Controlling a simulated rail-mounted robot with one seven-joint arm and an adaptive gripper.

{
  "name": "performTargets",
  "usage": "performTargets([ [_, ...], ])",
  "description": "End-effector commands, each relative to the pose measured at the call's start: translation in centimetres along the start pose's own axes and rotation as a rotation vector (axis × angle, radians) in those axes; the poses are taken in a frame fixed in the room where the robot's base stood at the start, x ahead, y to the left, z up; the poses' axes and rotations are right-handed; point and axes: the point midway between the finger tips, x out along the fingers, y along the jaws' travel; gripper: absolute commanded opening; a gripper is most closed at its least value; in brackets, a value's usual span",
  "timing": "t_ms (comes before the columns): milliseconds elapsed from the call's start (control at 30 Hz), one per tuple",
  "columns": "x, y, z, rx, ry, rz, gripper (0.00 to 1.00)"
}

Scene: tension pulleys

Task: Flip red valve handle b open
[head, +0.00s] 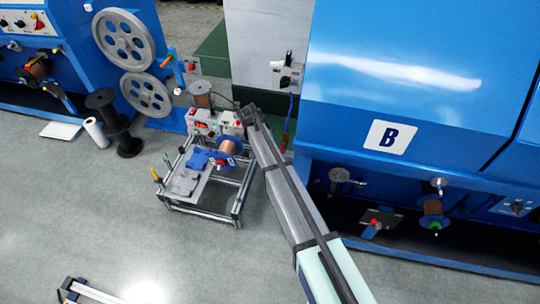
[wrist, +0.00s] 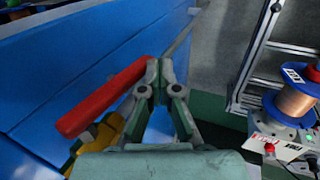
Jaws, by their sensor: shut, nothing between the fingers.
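The red valve handle (wrist: 100,98) is a long red bar in the wrist view, left of my gripper. It slants from lower left to upper right above a yellow valve body (wrist: 97,138). My gripper (wrist: 160,65) is shut and empty. Its left finger is right beside the handle's upper right end; I cannot tell whether they touch. In the head view my arm reaches up to the blue machine marked B (head: 440,125), and the gripper end is small and unclear. A small red part (head: 284,141) shows beside the arm there; I cannot tell whether it is this handle.
A metal frame cart (head: 205,205) with a copper spool (head: 228,147) stands left of my arm in the head view. The spool also shows at the right in the wrist view (wrist: 297,100). A blue panel (wrist: 90,55) lies close on the left. Open floor (head: 80,220) is at lower left.

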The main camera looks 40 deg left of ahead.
Motion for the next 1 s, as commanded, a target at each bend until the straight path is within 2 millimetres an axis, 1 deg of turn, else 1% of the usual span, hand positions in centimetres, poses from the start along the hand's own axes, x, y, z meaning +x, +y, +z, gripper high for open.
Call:
performTargets([
  [233,0.53,0.36,0.01,0.000,0.000,0.000,0.00],
  [767,0.56,0.44,0.00,0.000,0.000,0.000,0.00],
  [1000,0.25,-0.10,-0.17,0.002,-0.001,-0.001,0.00],
])
